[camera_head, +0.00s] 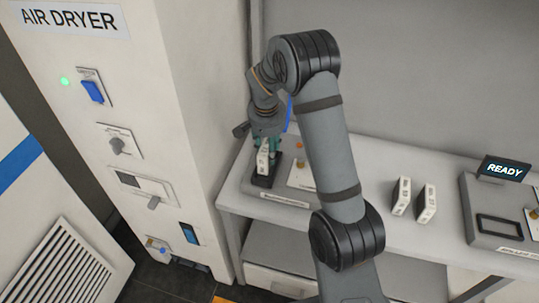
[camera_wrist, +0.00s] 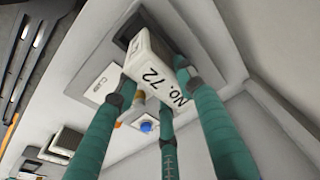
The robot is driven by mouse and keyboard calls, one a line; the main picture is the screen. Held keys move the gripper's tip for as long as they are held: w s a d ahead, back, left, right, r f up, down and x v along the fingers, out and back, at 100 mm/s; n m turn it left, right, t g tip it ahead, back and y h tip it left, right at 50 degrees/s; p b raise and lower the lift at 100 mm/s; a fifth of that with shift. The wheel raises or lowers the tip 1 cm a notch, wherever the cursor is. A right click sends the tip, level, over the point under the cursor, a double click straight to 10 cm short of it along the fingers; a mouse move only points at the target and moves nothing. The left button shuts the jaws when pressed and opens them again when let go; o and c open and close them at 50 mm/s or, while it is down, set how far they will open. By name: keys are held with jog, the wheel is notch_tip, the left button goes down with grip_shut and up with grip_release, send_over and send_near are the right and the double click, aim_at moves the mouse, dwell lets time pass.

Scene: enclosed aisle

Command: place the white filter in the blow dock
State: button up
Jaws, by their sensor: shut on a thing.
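The white filter (camera_wrist: 150,58), marked NO. 72, is between the teal fingers of my gripper (camera_wrist: 155,88), which are shut on it. In the head view the filter (camera_head: 263,160) is small and partly covered by my gripper (camera_head: 268,148). It is over the dark slot of the dock station (camera_head: 262,181) at the left end of the counter. In the wrist view the filter's far end is at the dark recess (camera_wrist: 128,30). I cannot tell whether it is inside the recess or just above it.
Two more white filters (camera_head: 401,195) (camera_head: 427,203) stand on the counter, right of my arm. A station with a READY display (camera_head: 503,169) is at the right. The air dryer cabinet (camera_head: 160,120) stands close to the dock's left. The counter between dock and filters is partly behind my arm.

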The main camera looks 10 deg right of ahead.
notch_tip(320, 180, down, 4)
jog(key=shift+r+p, duration=0.2)
jog(key=shift+p, duration=0.3)
jog(key=shift+f+b, duration=0.3)
jog(key=shift+b, duration=0.15)
jog(key=o, duration=1)
jog(key=shift+s+r, duration=0.1)
jog(key=shift+s, duration=0.1)
jog(key=o, duration=0.3)
jog(key=shift+w, duration=0.1)
jog(key=shift+o, duration=0.2)
